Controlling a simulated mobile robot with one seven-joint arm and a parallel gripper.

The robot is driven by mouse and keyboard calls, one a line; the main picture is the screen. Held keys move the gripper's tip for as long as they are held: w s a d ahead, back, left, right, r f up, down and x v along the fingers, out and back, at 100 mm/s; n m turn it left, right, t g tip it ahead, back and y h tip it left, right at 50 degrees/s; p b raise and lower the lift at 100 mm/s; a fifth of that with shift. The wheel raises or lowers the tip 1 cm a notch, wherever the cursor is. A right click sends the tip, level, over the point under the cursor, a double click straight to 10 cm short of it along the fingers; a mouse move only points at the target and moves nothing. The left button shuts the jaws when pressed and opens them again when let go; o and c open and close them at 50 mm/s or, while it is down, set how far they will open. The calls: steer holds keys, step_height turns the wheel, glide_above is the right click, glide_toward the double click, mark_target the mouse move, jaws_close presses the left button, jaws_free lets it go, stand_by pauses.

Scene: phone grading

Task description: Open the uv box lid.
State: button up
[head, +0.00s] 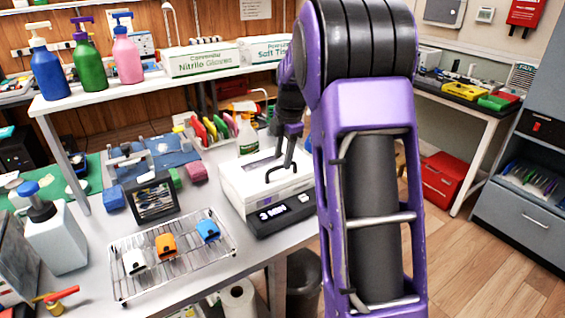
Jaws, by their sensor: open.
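The uv box (232,196) is most likely the white box on the workbench at the centre, with a black front panel and a lit display (272,212). Its white lid (245,172) looks down, lying flat on the box. My gripper (282,170) is open at the lid's right part, with its dark fingers pointing down. I cannot tell whether the fingers touch the lid or a handle there. My purple arm hides the box's right end and what lies behind it.
A wire rack (190,268) with white, orange and blue pieces stands front left of the box. A spray bottle (247,138) and a rack of coloured pieces (208,131) are behind it. A raised shelf (150,86) carries pump bottles and glove boxes. Open floor lies right.

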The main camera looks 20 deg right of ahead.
steer(key=shift+w+f, duration=0.2)
steer(key=shift+f, duration=0.65)
steer(key=shift+c, duration=0.3)
jaws_close()
stand_by(0.6)
